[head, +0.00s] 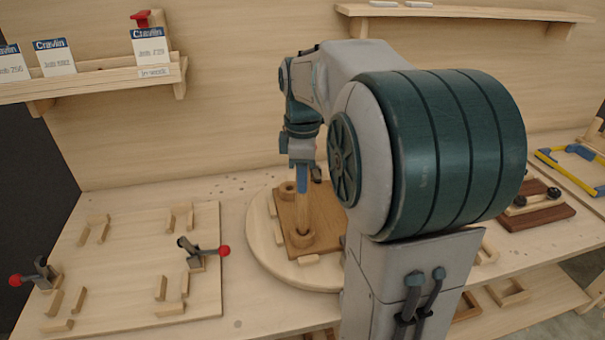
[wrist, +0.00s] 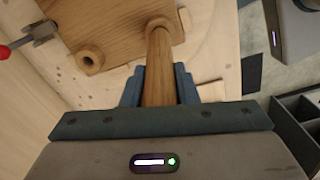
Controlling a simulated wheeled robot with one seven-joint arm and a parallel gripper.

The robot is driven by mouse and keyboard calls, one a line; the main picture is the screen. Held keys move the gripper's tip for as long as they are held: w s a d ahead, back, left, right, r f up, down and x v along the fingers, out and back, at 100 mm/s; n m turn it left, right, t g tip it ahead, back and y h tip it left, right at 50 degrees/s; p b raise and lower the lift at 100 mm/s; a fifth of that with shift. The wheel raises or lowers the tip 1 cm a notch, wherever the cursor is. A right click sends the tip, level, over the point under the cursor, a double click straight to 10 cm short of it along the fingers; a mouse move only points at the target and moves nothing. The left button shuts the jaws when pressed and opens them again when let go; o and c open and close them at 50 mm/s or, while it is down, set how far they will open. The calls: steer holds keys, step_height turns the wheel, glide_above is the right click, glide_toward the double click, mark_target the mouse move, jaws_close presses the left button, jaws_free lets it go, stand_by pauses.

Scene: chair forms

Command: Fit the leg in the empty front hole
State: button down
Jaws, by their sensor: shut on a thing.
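My gripper (head: 302,184) points down over the brown wooden seat board (head: 322,208) and is shut on a round wooden leg (head: 302,213). In the wrist view the leg (wrist: 158,65) runs between the two blue-grey fingers of my gripper (wrist: 160,85). The leg looks near upright. Another boss (head: 287,190) with a hole stands at the seat's left edge, and a boss with an open hole (wrist: 88,60) shows in the wrist view.
The seat lies on a round pale turntable (head: 262,262) with small wooden blocks around it. At left is a jig board (head: 130,270) with red-knobbed clamps (head: 222,250). A shelf with cards (head: 100,80) is on the back wall. My arm hides the seat's right side.

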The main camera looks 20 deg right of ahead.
steer(key=shift+f, duration=0.3)
stand_by(0.4)
steer(key=c, duration=1.1)
jaws_free()
steer(key=shift+o, duration=0.2)
step_height(320, 180, up, 14)
steer(key=shift+f, duration=0.1)
